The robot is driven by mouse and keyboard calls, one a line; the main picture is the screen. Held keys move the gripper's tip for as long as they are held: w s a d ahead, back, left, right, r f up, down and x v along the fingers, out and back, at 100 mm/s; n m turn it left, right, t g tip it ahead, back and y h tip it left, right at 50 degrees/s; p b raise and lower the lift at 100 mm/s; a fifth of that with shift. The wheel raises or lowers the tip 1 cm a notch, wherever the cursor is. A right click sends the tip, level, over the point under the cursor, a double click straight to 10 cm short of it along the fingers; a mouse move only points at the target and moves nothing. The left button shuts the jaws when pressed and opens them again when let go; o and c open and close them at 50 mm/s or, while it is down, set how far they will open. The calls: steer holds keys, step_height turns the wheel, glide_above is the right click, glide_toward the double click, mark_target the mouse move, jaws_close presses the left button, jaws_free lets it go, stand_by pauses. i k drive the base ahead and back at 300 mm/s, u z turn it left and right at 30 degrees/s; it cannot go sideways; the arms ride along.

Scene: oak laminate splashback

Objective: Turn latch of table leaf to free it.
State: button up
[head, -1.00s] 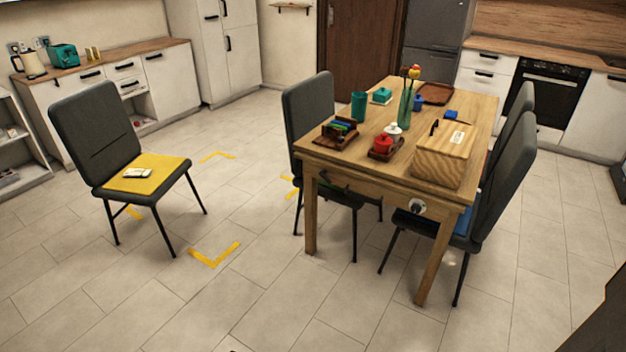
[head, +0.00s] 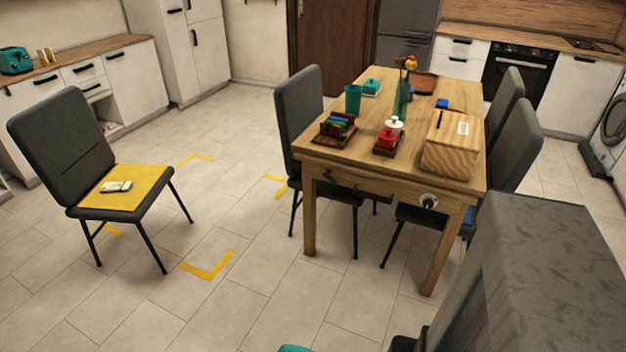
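The wooden table (head: 350,164) stands right of centre in the head view. A round silver-and-dark latch knob (head: 428,201) sits on its near end, towards the right leg. It is too small to tell which way it is turned. Below the near edge of the top, a wooden panel and dark bars (head: 345,187) show at the same end. I cannot make out the leaf as a separate part. My gripper is not in view.
Chairs flank the table, one (head: 303,125) at its left. Another chair (head: 65,140) with a yellow cushion stands far left. A large grey block (head: 560,270) fills the lower right. Open tiled floor (head: 285,285) lies in front. A wooden box (head: 452,148) stands on the table.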

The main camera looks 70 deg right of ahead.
mark_target(326, 174)
steer(key=z, duration=0.35)
steer(key=i, duration=1.1)
steer(key=z, duration=0.55)
